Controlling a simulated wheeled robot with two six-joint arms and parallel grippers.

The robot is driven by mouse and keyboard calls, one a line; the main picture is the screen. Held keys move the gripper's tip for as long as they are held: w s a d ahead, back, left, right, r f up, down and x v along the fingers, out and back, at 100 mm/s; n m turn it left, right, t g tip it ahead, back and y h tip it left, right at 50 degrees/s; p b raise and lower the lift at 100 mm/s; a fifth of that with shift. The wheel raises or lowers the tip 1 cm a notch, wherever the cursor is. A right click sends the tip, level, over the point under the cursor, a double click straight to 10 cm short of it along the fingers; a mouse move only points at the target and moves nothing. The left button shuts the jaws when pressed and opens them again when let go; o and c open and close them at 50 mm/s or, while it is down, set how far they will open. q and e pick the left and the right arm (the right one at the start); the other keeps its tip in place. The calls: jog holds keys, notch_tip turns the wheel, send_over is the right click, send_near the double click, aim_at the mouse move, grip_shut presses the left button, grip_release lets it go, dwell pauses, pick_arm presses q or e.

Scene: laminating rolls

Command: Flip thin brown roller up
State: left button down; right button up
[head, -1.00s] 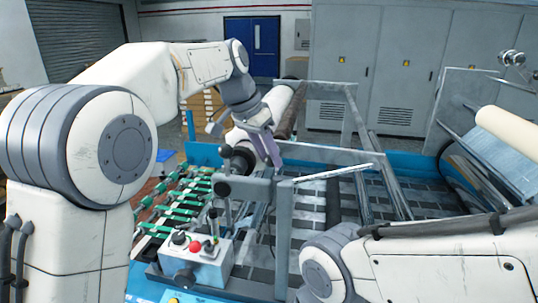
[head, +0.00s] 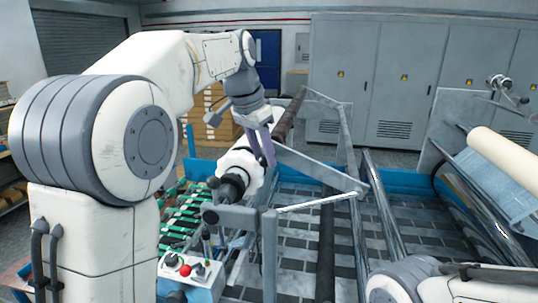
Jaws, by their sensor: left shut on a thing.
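The thin brown roller (head: 290,112) runs away from me toward the back of the machine in the head view. It is carried by a grey metal swing frame (head: 320,170) whose near bar slopes up to the left. My left gripper (head: 264,152), with purple fingers, is shut on the near end of the roller, partly hiding that end. The thick white roll (head: 238,168) lies below and to the left of it. My right gripper is out of view; only part of my right arm shows at the lower right.
A control box (head: 200,272) with a red button stands at the near left of the machine. Grey posts (head: 270,255) and shiny rollers (head: 383,215) stand to the right. A cream roll (head: 505,155) is at the far right. Grey cabinets line the back.

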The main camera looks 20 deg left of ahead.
pick_arm(q)
jog(key=c, duration=0.7)
grip_release()
jog(key=shift+d+r, duration=0.3)
jog(key=shift+d, duration=0.05)
jog(key=shift+o, duration=1)
jog(key=shift+d, duration=0.15)
jog(key=shift+a+f, duration=0.1)
jog(key=shift+a, duration=0.15)
jog(key=v, duration=1)
jog(key=shift+r, duration=0.2)
jog(key=shift+s, duration=0.15)
